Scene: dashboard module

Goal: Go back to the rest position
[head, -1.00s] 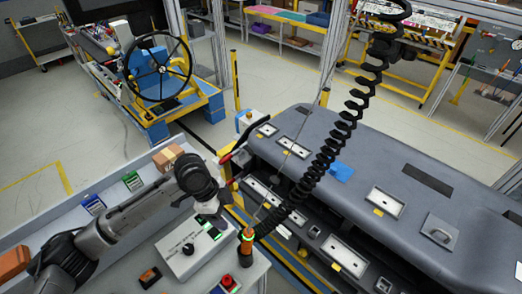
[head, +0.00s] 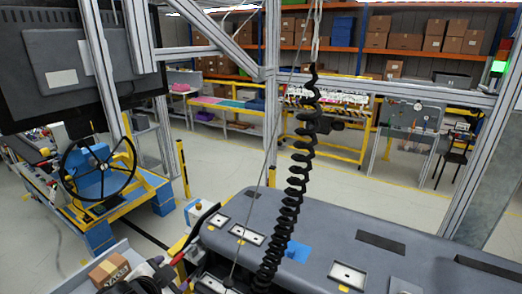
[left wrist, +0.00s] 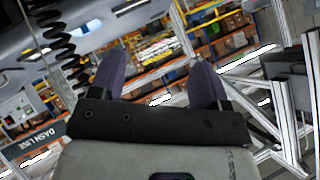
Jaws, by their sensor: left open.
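My left gripper (left wrist: 160,75) is open in the left wrist view, with its two dark fingers apart and nothing between them. Shelves and metal frames show far behind the fingers. My right gripper is in neither view. The grey dashboard (head: 325,225) lies at the lower right of the head view, with several pale-framed recesses and a blue patch on top.
A black coiled cable (head: 297,170) hangs in front of the dashboard. A steering wheel (head: 97,168) stands on a yellow and blue stand at left. A cardboard box (head: 108,270) is at the bottom left. Metal posts and a large monitor (head: 70,65) are near; open floor lies behind.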

